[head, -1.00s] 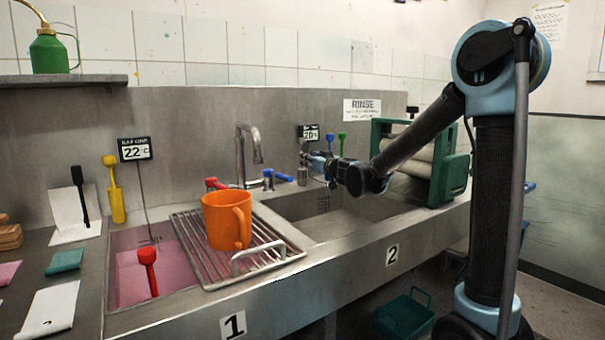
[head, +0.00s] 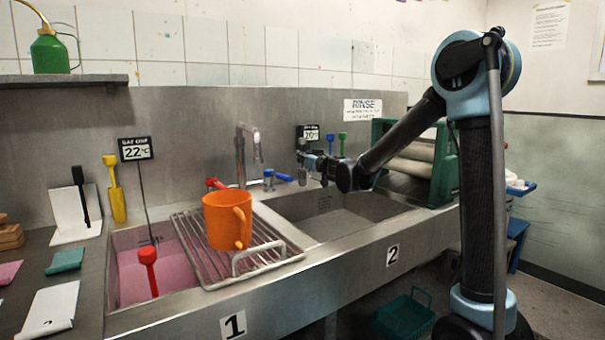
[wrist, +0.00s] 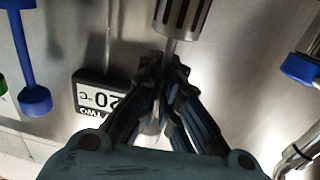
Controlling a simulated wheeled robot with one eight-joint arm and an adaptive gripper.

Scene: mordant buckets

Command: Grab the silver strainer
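The silver strainer (wrist: 183,18) is a slotted metal cylinder with a thin upright handle, at the top of the wrist view. In the head view the strainer (head: 303,176) shows small below my fingertips, against the back wall of the right sink. My gripper (wrist: 163,70) has its two dark fingers drawn together around the strainer's handle, which runs down between them in the wrist view. In the head view my gripper (head: 303,157) reaches leftward along the back wall. The contact is partly hidden by the fingers.
A temperature display (wrist: 103,94) and a blue ladle (wrist: 33,95) are close beside my fingers. The faucet (head: 246,148) and blue tap handle (head: 283,177) stand to the left. An orange mug (head: 227,219) stands on the wire rack (head: 190,245). A green roller press (head: 445,165) is at right.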

